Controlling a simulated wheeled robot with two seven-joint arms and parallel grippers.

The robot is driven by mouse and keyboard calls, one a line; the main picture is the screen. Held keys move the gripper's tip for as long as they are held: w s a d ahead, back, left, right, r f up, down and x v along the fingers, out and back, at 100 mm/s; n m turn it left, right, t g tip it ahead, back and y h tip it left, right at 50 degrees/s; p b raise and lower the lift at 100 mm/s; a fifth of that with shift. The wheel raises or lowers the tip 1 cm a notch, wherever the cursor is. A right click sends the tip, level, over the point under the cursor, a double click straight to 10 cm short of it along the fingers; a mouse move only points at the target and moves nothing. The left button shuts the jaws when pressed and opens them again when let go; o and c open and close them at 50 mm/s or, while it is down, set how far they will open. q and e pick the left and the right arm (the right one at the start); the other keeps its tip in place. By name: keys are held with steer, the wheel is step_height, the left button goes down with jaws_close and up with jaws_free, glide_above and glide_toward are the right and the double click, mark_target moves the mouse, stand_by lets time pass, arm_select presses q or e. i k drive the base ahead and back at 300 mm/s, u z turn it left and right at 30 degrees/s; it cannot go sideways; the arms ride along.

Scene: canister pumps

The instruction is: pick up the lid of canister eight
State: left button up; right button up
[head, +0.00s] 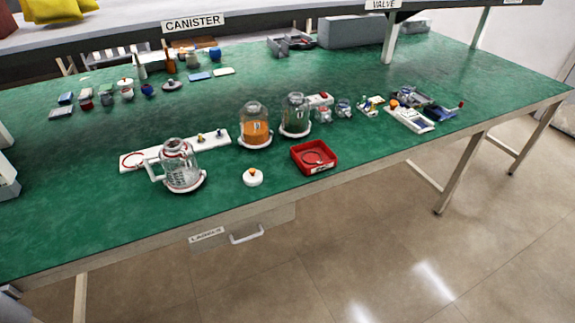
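Three glass canisters stand on the green table. An empty-looking clear one with a handle (181,172) is nearest, one with orange contents (255,131) is in the middle, and one with dark green contents (296,118) is right of it. A small white round piece with an orange knob (252,177), possibly a lid, lies near the front edge. A flat grey round piece with a knob (172,86) lies farther back. No number eight is readable on any canister or lid. Neither of my grippers is recognisable in the head view.
A red tray (314,158) is right of the white round piece. A white board (143,158) lies behind the clear canister. Several small jars stand at the back left, and small devices (410,118) at the right. The front left of the green table (80,215) is clear.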

mark_target(253, 177)
steer(key=u, duration=0.2)
steer(key=i, duration=0.85)
steer(key=u, duration=0.65)
